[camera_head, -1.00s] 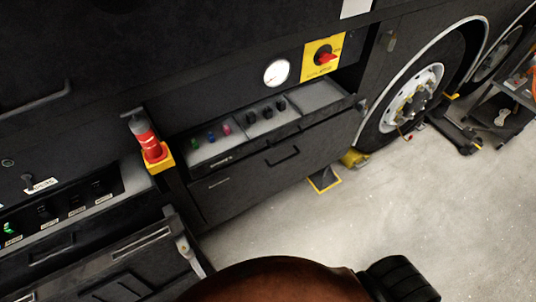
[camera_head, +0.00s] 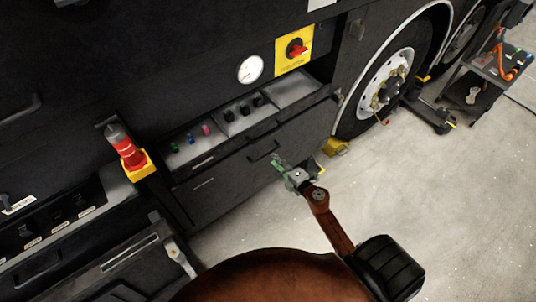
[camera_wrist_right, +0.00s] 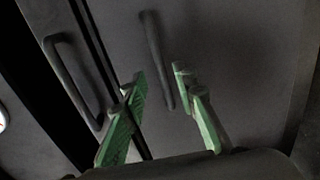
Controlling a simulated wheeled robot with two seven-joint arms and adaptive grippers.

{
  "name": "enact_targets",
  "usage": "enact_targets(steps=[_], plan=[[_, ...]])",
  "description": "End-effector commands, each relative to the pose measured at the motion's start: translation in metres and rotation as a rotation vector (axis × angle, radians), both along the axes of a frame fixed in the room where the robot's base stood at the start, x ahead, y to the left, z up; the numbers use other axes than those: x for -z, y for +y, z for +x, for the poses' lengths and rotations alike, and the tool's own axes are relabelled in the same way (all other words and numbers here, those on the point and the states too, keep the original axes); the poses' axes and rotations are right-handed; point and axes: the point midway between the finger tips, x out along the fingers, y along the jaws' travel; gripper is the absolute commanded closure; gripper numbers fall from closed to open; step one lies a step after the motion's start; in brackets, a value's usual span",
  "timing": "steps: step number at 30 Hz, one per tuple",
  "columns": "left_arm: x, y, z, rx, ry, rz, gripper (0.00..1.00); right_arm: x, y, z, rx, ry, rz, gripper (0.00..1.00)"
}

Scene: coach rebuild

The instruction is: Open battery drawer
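A dark drawer front (camera_head: 230,182) with a black bar handle (camera_head: 263,150) sits low on the coach side, below a tray of coloured plugs. It looks shut. No label tells me whether it is the battery drawer. My right gripper (camera_head: 280,166) is just below and right of this handle in the head view. In the right wrist view, the right gripper (camera_wrist_right: 160,85) has its green fingers apart, with a dark bar handle (camera_wrist_right: 155,55) running into the gap between them. I cannot tell whether they touch it. Another handle (camera_wrist_right: 73,85) is to the left. My left gripper is out of view.
A red-and-yellow device (camera_head: 128,151) stands left of the drawer. An opened-out dark panel (camera_head: 125,264) is at lower left. A wheel (camera_head: 385,85) and a cart (camera_head: 495,80) are at right. The floor (camera_head: 400,190) in front is mostly clear.

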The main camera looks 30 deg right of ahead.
Motion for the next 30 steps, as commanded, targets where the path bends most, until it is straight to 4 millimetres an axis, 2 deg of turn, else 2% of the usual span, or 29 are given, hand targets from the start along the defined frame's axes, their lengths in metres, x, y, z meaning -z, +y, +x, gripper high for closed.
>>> enact_targets(steps=[6, 12, 22, 30], plan=[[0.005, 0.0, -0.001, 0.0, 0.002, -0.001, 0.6, 0.008, 0.002, 0.036, 0.002, -0.001, 0.003, 0.74], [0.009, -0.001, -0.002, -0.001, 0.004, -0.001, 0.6, 0.013, 0.003, 0.055, 0.003, 0.001, 0.003, 0.74], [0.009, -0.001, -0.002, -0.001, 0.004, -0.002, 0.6, 0.013, 0.004, 0.059, 0.003, 0.001, 0.004, 0.74], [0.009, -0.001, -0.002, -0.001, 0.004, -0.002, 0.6, 0.013, 0.004, 0.058, 0.003, 0.001, 0.004, 0.91]])
